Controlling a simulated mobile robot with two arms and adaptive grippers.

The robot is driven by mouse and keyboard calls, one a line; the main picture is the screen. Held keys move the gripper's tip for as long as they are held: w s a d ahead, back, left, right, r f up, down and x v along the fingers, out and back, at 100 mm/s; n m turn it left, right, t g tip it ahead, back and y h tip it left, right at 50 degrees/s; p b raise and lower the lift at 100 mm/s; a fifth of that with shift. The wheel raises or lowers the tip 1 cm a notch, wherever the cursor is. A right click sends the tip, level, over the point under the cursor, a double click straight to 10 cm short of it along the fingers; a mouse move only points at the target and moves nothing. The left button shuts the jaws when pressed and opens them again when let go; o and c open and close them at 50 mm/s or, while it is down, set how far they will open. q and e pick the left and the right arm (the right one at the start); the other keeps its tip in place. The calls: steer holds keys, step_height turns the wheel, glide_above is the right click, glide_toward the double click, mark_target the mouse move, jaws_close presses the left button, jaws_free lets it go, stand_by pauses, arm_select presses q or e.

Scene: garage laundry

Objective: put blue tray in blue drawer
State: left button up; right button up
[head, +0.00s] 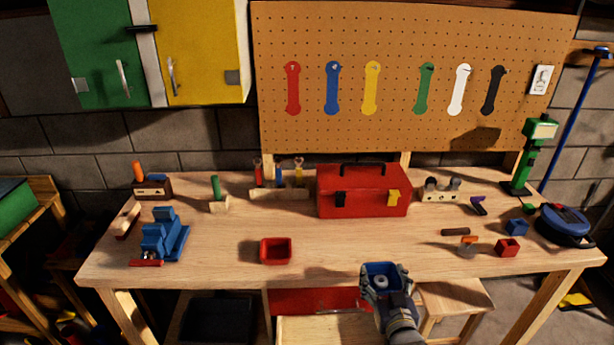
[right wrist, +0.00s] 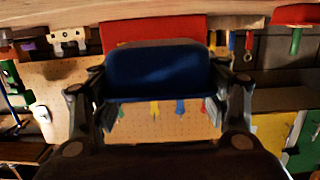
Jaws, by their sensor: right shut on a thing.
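The blue tray (head: 380,268) is held at the front edge of the workbench, right of centre in the head view. My right gripper (head: 384,283) is shut on it. A small pale round shape shows inside the tray, too small to identify. In the right wrist view the blue tray (right wrist: 158,72) sits between the two fingers of my right gripper (right wrist: 160,95). I cannot make out a blue drawer. A red panel (head: 312,299) shows under the bench front, with a pale wooden surface below it. My left gripper is not in view.
A small red tray (head: 276,251) stands on the workbench (head: 340,240) left of my right gripper. A red toolbox (head: 362,191) stands behind. A blue vise-like tool (head: 165,236) is at left. A small red box (head: 507,247) and a blue one (head: 517,227) are at right. A wooden stool (head: 455,297) stands below.

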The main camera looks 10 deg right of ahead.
mark_target(371, 283)
steer(key=shift+s+a+r+b, duration=0.15)
steer(key=shift+a+b, duration=0.2)
steer(key=shift+a, duration=0.15)
steer(key=shift+n+y, duration=0.5)
steer(key=shift+y, duration=0.1)
steer(key=a, duration=0.1)
steer(key=s+a+r+b, duration=0.1)
steer(key=a, duration=0.1)
steer(key=shift+s+a+r+b, duration=0.15)
steer(key=shift+s+r+b, duration=0.1)
steer(key=shift+s+b, duration=0.1)
arm_select(q)
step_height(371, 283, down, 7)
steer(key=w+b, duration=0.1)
steer(key=b, duration=0.3)
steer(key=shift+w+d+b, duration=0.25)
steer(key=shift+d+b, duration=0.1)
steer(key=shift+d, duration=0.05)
arm_select(e)
steer(key=s+a+r+n+y, duration=0.1)
steer(key=s+a+r+y, duration=0.1)
steer(key=s+a+r, duration=0.6)
steer(key=shift+s+a, duration=0.65)
